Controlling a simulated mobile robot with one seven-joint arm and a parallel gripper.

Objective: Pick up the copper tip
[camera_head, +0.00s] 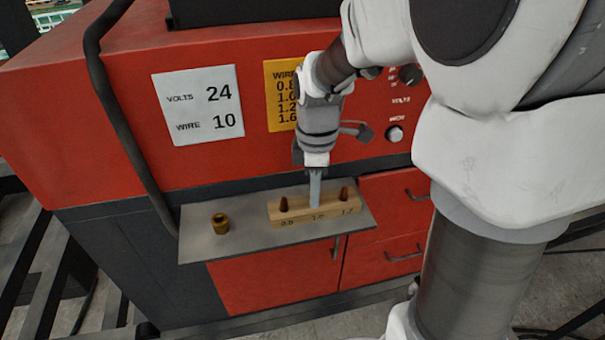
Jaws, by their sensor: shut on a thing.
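A wooden block (300,220) stands on the grey shelf (195,243) and carries size marks; the middle one looks like 1.0. A copper tip (284,204) stands upright at the block's left end, and another copper tip (343,194) stands at its right end. My gripper (315,200) points down at the middle of the block, between these two. It is shut on the middle copper tip, which its fingers hide. I cannot tell whether that tip still sits in the block.
A brass-coloured cup-shaped part (220,224) stands on the shelf left of the block. The red machine (100,90) rises behind, with a white card (198,105) reading volts 24, wire 10. A yellow chart (281,95) is partly behind my arm. A black cable (120,125) hangs at left.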

